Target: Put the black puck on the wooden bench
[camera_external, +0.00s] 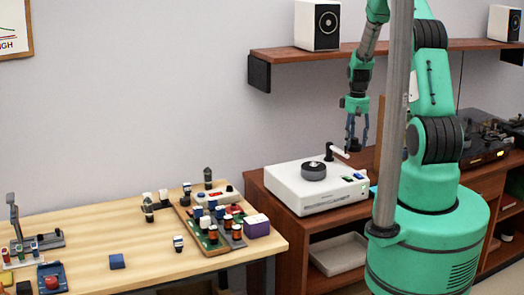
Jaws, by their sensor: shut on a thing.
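My gripper (356,138) points down at the right rear of the white device, above the reddish-brown cabinet. It is shut on a small dark thing (354,146) between its fingertips. The thing is too small to tell for sure whether it is the black puck. A dark round cylinder (314,172) sits on top of the white device (290,184), to the left of my gripper and apart from it. The light wooden bench (120,234) stands at the left, well away from my gripper.
The device's white lever (340,152) is close to my gripper. A wall shelf (390,48) hangs above.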

